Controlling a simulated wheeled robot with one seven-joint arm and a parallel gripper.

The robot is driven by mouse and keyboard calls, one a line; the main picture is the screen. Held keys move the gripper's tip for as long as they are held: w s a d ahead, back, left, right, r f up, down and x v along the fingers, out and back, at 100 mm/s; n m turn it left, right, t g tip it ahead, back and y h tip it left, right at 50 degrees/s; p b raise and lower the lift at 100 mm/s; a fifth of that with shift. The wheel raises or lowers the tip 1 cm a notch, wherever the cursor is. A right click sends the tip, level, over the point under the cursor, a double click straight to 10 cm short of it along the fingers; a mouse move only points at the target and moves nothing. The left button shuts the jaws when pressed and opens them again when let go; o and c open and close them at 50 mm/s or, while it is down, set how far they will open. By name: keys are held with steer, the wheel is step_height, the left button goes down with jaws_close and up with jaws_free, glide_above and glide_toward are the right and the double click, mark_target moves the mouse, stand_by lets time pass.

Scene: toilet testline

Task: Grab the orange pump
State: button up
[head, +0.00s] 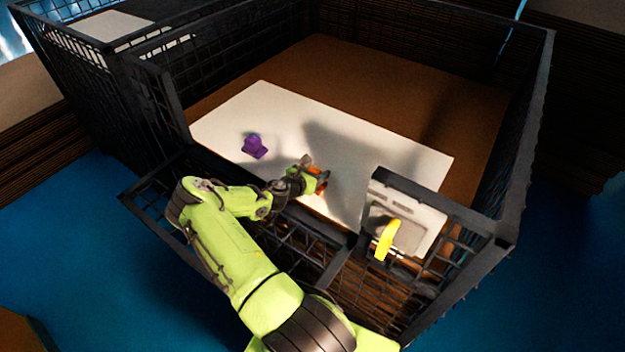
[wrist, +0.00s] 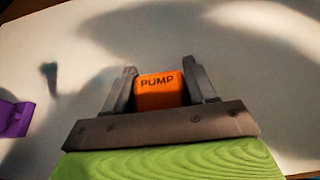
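The orange pump (wrist: 161,91) is a small block with the word PUMP in dark letters. In the wrist view it sits between the two fingers of my gripper (wrist: 164,80), near the fingertips. The fingers stand apart, one on each side of it. I cannot tell whether they press on it or only surround it. In the head view my gripper (head: 318,176) is over the front edge of the white board, and orange shows at its fingers. The gripper hides much of the pump there.
A purple piece (head: 254,146) lies on the white board (head: 290,105), left of my gripper; it shows in the wrist view (wrist: 15,118). A dark mesh cage (head: 524,150) surrounds the board. A yellow handle (head: 386,240) on a pale panel stands at right. The board's middle is clear.

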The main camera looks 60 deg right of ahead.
steer(key=c, duration=0.5)
